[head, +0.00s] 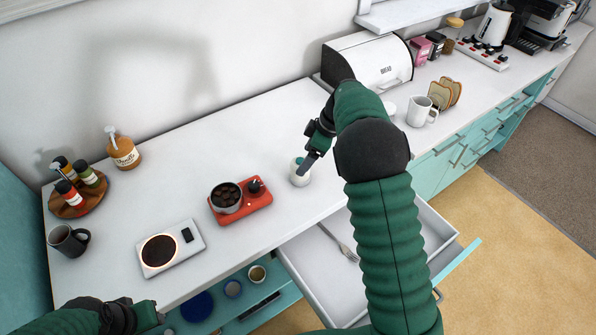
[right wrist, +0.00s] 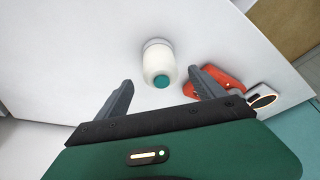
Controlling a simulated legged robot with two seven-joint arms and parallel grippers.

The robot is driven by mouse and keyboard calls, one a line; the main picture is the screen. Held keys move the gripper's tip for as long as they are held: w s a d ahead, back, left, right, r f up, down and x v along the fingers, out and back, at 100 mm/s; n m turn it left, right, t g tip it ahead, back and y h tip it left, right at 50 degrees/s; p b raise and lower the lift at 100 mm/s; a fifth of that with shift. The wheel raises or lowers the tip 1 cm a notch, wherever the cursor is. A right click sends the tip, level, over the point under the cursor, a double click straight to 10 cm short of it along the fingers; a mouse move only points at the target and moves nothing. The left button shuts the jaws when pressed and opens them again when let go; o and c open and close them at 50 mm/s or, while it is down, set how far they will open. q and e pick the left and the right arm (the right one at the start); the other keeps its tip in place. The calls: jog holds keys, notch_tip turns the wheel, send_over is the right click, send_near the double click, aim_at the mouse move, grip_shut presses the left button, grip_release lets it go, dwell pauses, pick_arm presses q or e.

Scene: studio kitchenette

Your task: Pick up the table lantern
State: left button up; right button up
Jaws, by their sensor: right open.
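The table lantern appears to be the small white rounded cylinder (head: 299,177) with a teal top, standing on the white counter near its front edge. It also shows in the right wrist view (right wrist: 157,60), upright and ahead of the fingers. My right gripper (head: 309,155) is open, at the lantern's upper right in the head view. One finger overlaps the lantern's top there; I cannot tell if it touches. In the wrist view, the gap between the fingers (right wrist: 162,91) faces the lantern and is empty. My left gripper (head: 150,316) is at the bottom left; its jaws are unclear.
A drawer (head: 300,262) with a fork is open below. A white mug (head: 421,112) and bread box (head: 368,62) are right. Counter behind the lantern is clear.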

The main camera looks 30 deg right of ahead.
jog(key=x, duration=0.7)
jog(key=shift+w+a+f, duration=0.1)
jog(key=shift+a+f, duration=0.05)
jog(key=shift+f, duration=0.1)
jog(key=shift+w+f, duration=0.2)
jog(key=shift+f, duration=0.05)
jog(key=shift+s+a+r, duration=0.1)
jog(key=shift+r, duration=0.05)
jog(key=c, duration=1.7)
